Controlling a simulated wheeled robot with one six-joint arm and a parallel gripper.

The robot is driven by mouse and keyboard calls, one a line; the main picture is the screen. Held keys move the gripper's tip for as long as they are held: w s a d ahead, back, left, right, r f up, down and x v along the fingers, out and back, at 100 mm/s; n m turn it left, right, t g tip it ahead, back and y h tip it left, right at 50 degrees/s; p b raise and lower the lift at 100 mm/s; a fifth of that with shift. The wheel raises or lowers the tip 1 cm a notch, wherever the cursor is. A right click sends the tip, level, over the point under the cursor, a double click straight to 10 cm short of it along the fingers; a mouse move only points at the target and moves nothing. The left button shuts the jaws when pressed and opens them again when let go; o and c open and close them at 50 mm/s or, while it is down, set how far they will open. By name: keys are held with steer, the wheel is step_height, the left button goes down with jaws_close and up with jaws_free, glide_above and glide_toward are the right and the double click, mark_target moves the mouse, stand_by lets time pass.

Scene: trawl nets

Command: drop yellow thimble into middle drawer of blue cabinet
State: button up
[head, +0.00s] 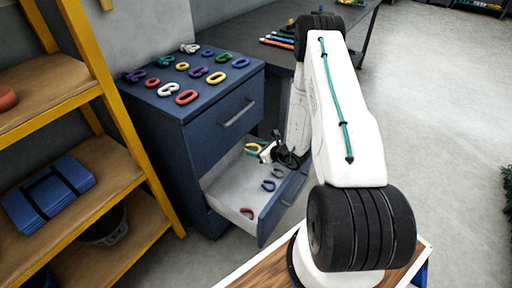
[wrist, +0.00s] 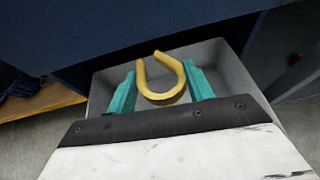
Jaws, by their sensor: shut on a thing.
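The yellow thimble (wrist: 160,82) is a U-shaped loop held between the teal fingers of my gripper (wrist: 161,90), with its open end facing away from the wrist. In the head view my gripper (head: 258,150) is over the pulled-out middle drawer (head: 222,188) of the blue cabinet (head: 150,130), and a bit of the yellow thimble (head: 252,147) shows beside it. The drawer's pale inside also shows in the wrist view (wrist: 215,57) below the thimble. The thimble looks above the drawer floor; its exact height is unclear.
Several coloured thimbles (head: 187,97) lie on the cabinet top. A red thimble (head: 247,212) and other small ones lie in the drawer. The top drawer (head: 225,115) is shut. A yellow-framed shelf (head: 112,105) stands left. Open floor (head: 440,110) lies right.

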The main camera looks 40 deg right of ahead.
steer(key=o, duration=1.1)
steer(key=shift+s, duration=0.15)
steer(key=v, duration=0.7)
steer(key=shift+s+r, duration=0.15)
steer(key=shift+s, duration=0.1)
